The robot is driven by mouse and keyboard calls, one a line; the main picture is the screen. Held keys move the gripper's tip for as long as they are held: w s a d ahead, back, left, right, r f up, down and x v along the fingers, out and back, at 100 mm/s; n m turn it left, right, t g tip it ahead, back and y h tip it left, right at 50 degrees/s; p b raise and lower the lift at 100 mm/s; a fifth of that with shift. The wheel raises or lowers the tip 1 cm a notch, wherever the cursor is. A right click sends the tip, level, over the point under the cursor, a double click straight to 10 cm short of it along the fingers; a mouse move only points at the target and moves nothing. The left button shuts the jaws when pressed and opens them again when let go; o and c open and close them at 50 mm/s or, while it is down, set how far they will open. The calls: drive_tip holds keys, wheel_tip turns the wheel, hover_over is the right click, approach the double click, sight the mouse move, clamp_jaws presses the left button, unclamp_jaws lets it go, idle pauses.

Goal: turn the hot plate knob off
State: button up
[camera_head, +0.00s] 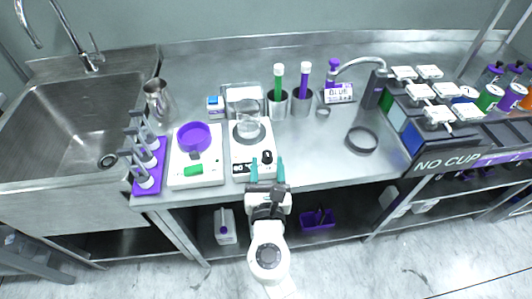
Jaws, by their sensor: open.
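The hot plate (240,156) is a white unit on the steel counter, left of the middle in the head view. A clear glass beaker (248,124) stands on its dark round top. The hot plate knob (267,157) is a small black knob on the front right of the unit. My gripper (267,165) is at the counter's front edge, its two teal fingers apart and pointing at the unit. The knob shows close to the fingertips, between them in the picture. I cannot tell whether the fingers touch it.
A white scale (207,176) with a purple dish (194,137) stands to the left. A purple rack (150,183) and the sink (70,110) are further left. Cups with green and purple tubes stand behind right. A black ring (361,140) lies right.

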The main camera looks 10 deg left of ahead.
sight(267, 159)
drive_tip(key=shift+w+a, duration=0.15)
drive_tip(key=shift+w, duration=0.9)
drive_tip(key=shift+w+a, duration=0.1)
drive_tip(key=shift+w, duration=0.9)
drive_tip(key=c, duration=0.9)
